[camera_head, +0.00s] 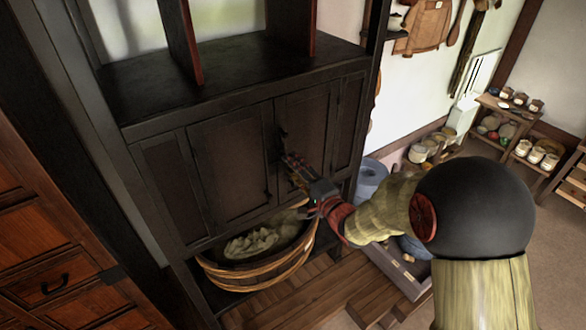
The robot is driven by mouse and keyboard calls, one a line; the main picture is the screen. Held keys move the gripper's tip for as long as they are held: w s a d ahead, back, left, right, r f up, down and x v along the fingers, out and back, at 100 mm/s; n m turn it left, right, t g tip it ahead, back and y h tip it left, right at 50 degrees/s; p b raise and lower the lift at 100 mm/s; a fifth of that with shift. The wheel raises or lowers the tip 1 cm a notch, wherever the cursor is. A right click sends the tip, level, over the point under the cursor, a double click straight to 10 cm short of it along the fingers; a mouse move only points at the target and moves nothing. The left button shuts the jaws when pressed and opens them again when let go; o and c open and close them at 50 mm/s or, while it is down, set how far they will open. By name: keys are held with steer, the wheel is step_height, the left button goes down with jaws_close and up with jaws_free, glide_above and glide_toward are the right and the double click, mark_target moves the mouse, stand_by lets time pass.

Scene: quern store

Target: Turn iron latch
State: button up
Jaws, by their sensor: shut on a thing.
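A dark wooden cabinet (228,165) has two panelled doors. The iron latch (283,134) is a small dark piece at the seam between the doors. My arm reaches in from the right, and my gripper (291,160) is at this seam, in front of the right door (312,135). My gripper is shut on the iron latch, but the fingertips are small and dark, and they hide part of it. The latch's exact angle cannot be told. Both doors look closed.
A wooden tub (255,277) with pale cloth stands under the doors. A blue-grey container (371,178) and a grey tray (408,278) are by my arm. Shelves with jars (507,115) stand at the back right. Drawers (60,270) fill the left. Open floor lies at the right.

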steer(key=o, duration=1.2)
steer(key=v, duration=1.2)
